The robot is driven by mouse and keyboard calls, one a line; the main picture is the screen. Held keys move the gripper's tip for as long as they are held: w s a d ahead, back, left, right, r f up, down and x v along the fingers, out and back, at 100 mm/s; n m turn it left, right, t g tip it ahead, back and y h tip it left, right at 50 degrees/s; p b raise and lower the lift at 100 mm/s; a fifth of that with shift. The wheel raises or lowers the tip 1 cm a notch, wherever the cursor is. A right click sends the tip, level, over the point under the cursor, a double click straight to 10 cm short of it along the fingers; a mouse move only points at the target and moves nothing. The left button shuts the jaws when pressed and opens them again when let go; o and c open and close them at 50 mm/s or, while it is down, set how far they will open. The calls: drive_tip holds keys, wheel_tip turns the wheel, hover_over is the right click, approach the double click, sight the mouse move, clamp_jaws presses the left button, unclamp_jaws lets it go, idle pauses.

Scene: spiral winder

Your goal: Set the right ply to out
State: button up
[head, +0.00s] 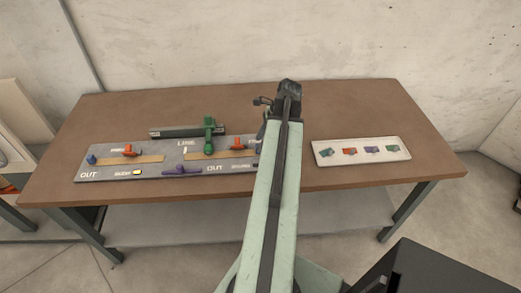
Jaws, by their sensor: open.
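A grey panel (110,172) lies on the left half of the table, lettered OUT at its left end and again right of its middle. A red-orange piece (237,144) sits on the right tan strip (205,154); a similar red piece (128,150) sits on the left strip. Which part is the right ply is not readable. A green T-shaped handle (208,135) stands between the strips, and a purple piece (182,171) lies at the front edge. My gripper (263,101) is open at the arm's far end, above the table beyond the panel's right end. My arm hides that end.
A dark green bar (185,132) lies behind the panel. A blue piece (91,160) sits at its left end. A white tray (325,160) with several coloured pieces lies right of my arm. The brown table (365,110) is bare at the back right, with a concrete wall behind.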

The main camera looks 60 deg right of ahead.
drive_tip(key=b+x, duration=0.2)
drive_tip(key=x, duration=0.1)
drive_tip(key=shift+f, duration=0.25)
drive_tip(key=shift+w+r, duration=0.1)
clamp_jaws()
idle(1.0)
